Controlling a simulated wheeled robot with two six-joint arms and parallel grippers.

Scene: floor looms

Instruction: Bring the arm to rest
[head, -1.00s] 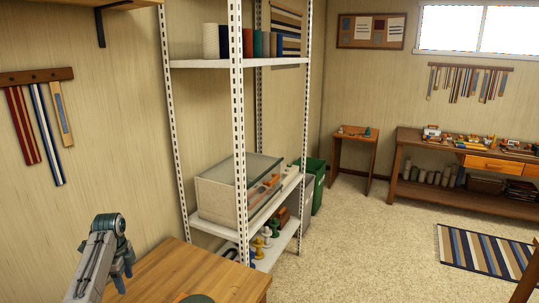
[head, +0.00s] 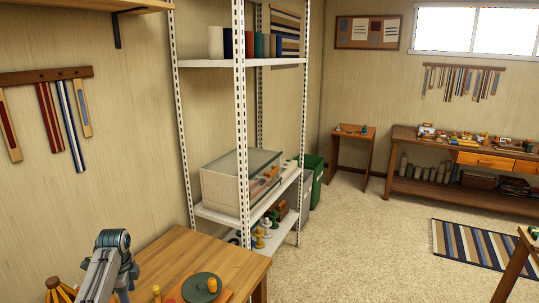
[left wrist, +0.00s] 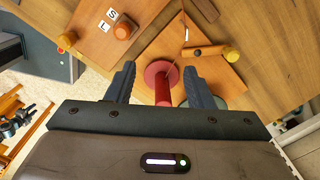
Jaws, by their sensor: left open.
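My left gripper (left wrist: 160,85) shows in the left wrist view, open above a wooden tabletop. A red spool-like piece (left wrist: 162,88) with a round flange stands between and below its fingers; I see no grip on it. In the head view my left arm (head: 108,266) is bent over the small wooden table at lower left. Its fingertips are hidden there. My right gripper is not in view.
The wooden table (head: 195,255) bears a green disc (head: 201,287). A white metal shelf (head: 243,150) stands close behind the table. The carpet to the right is open.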

